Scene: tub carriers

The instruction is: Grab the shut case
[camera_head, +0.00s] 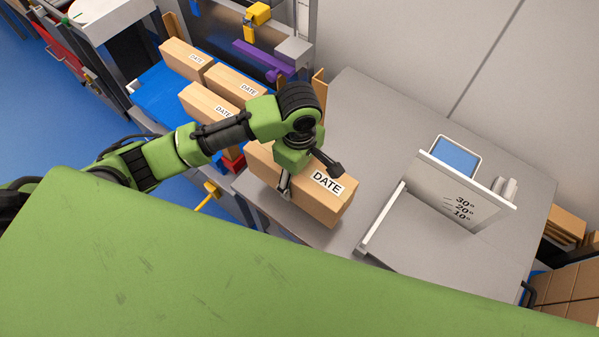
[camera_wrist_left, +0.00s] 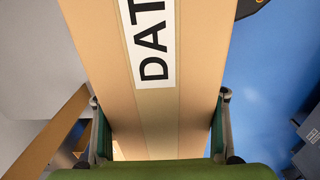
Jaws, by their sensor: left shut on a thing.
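The shut case is a long brown cardboard box (camera_head: 313,199) with a white DATE label, on or just above the grey table; I cannot tell whether it touches. My left gripper (camera_head: 311,178) comes down over it with a finger on each side and is shut on it. In the left wrist view the box (camera_wrist_left: 198,60) fills the middle, its flaps closed and taped, between the two fingers (camera_wrist_left: 163,128). My right gripper is not in view.
Several similar DATE boxes (camera_head: 234,81) stand on a blue surface at the upper left. A grey upright panel with marks (camera_head: 460,190) and a tablet (camera_head: 455,157) stand on the table (camera_head: 370,115) at the right. Bare table lies between box and panel.

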